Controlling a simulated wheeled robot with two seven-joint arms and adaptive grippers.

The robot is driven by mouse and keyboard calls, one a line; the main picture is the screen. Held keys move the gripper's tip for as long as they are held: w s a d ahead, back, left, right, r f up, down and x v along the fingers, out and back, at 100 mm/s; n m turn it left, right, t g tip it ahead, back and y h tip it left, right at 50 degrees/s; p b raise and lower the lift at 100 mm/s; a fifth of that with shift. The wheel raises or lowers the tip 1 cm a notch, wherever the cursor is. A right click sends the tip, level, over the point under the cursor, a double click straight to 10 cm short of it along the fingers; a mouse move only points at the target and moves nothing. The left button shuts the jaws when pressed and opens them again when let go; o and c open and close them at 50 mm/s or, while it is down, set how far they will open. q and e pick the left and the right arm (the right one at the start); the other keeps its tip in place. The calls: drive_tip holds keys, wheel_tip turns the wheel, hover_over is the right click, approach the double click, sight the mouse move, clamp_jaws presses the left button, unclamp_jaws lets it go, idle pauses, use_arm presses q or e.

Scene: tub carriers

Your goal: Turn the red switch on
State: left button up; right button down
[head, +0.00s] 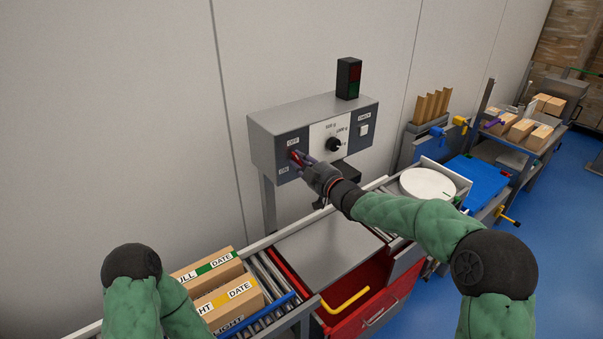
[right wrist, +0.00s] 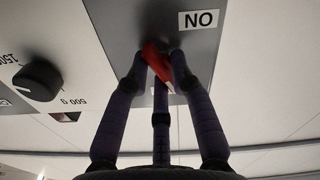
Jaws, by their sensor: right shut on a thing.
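The red switch (head: 294,155) is a small red lever on the left dark panel of a grey control box (head: 262,150). An OFF label (head: 292,141) is above it and an ON label (head: 284,170) below. My right gripper (head: 299,158) is shut on the lever, hiding part of it. In the right wrist view, the dark fingers (right wrist: 158,68) close around the red lever (right wrist: 157,60), and the upside-down ON label (right wrist: 198,19) is nearby. I cannot tell which way the lever is tilted. My left arm shows at lower left, its gripper out of view.
A black knob (head: 334,144) and a white push button (head: 364,130) are on the same box. An unlit-looking signal lamp (head: 348,78) stands on top. Below are a steel plate (head: 325,245), a red drawer (head: 375,310) and cartons (head: 225,299) on rollers.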

drive_tip(key=n+b, duration=0.4)
drive_tip(key=f+n+b, duration=0.1)
drive_tip(key=n+b, duration=0.1)
drive_tip(key=shift+s+a+n, duration=0.1)
drive_tip(key=shift+a+n, duration=0.1)
drive_tip(key=shift+n, duration=0.1)
drive_tip(key=n+b, duration=0.2)
drive_tip(key=n, duration=0.1)
drive_tip(key=shift+b, duration=0.35)
drive_tip(key=shift+n+b, duration=0.85)
drive_tip(key=shift+n, duration=0.75)
drive_tip(key=c, duration=1.2)
unclamp_jaws()
drive_tip(key=shift+o, duration=0.2)
drive_tip(key=shift+r, duration=0.1)
